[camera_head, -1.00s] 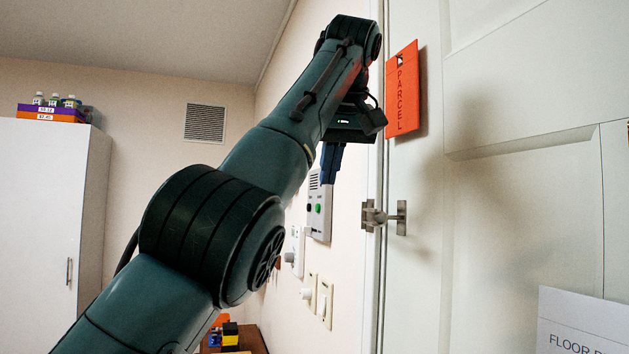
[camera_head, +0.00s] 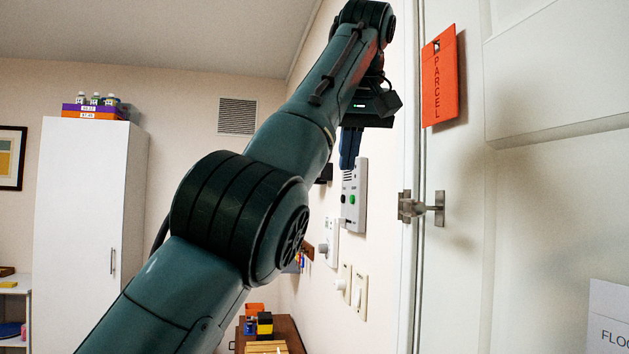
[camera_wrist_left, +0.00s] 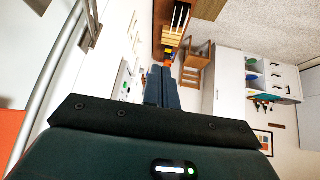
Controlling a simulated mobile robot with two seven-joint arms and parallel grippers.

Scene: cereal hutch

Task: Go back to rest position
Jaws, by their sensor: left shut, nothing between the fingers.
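My left arm reaches up from the lower left in the head view. My left gripper (camera_head: 350,148) points down in front of the wall, left of the door frame, with its blue fingers together and nothing between them. The fingers also show closed in the left wrist view (camera_wrist_left: 162,86). The gripper appears just above a grey intercom-like panel (camera_head: 354,196); I cannot tell the gap in depth. My right gripper is in neither view.
A white door (camera_head: 540,190) with a metal latch (camera_head: 421,207) and an orange PARCEL tag (camera_head: 440,76) stands at the right. Switches (camera_head: 360,296) are on the wall. A white cabinet (camera_head: 88,220) stands at the left. A wooden table (camera_head: 288,330) holds small items below.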

